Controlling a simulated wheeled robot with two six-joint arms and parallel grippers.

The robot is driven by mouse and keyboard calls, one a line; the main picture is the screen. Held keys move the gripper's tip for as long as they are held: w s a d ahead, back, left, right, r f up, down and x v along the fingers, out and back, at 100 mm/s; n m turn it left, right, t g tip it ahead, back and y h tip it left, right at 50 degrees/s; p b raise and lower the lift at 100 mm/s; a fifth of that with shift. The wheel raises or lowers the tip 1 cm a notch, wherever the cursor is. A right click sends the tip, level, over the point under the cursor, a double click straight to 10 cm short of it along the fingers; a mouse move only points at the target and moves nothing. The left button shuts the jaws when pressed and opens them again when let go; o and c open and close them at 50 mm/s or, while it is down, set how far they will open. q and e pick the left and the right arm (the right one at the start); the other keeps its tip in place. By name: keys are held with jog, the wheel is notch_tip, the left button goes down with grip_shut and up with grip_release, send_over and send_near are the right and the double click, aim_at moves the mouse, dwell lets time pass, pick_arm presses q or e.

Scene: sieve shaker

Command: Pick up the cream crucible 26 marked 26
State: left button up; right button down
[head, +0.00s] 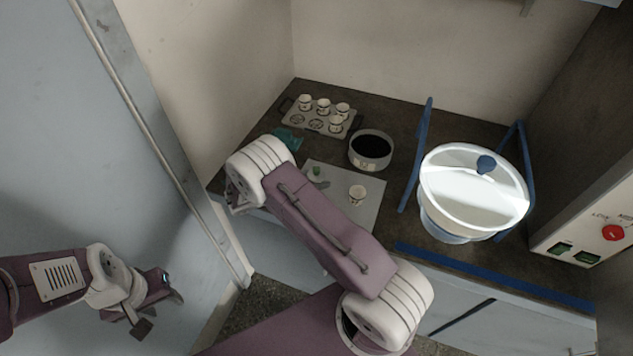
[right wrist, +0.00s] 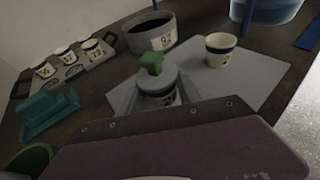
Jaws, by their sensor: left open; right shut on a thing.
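A green-knobbed lid (right wrist: 152,65) sits over a marked cup on the mat. My left gripper (head: 160,308) is open, away from the counter.
A grey bowl (head: 370,150) with dark contents stands behind the mat. A teal block (head: 288,138) lies before the tray. A large white sieve pan (head: 472,190) between blue posts and a control panel (head: 590,240) stand at the right. A pale panel fills the left.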

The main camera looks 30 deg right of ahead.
aim_at(314, 173)
notch_tip(314, 173, up, 3)
jog(key=shift+r, duration=0.1)
jog(key=s+d+r, duration=0.2)
jog(key=s+r, duration=0.4)
jog(key=s, duration=0.5)
jog(key=shift+s+d+r+p, duration=0.2)
jog(key=shift+d+r+p, duration=0.2)
